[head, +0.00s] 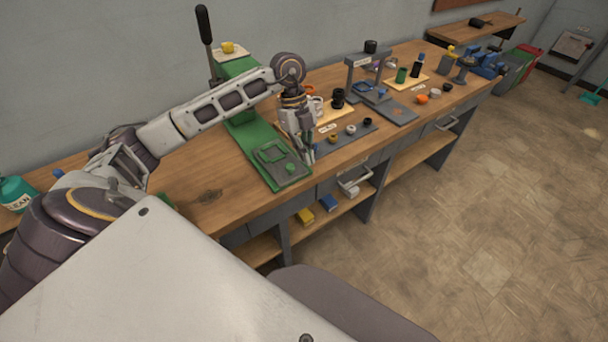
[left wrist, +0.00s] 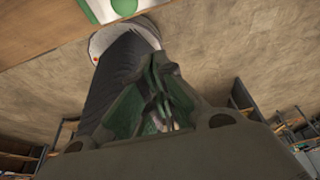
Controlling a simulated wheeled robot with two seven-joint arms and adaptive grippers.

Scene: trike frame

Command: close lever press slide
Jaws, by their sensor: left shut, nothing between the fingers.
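The green lever press stands on the bench, with a long lever (head: 205,28) raised upright and a black handle on its end. Its green base (head: 248,140) runs toward the front edge of the bench. A slide plate (head: 286,168) with a green square frame and a small green knob lies at the near end of the base. My left gripper (head: 308,156) points down at the right side of the slide plate, shut and empty; I cannot tell whether it touches. Its closed fingers also show in the left wrist view (left wrist: 165,112). My arm hides the middle of the press.
To the right are a grey strip with small rings (head: 350,131), a dark cylinder (head: 338,98) and a grey frame fixture (head: 370,72). A teal bottle (head: 15,193) stands at far left.

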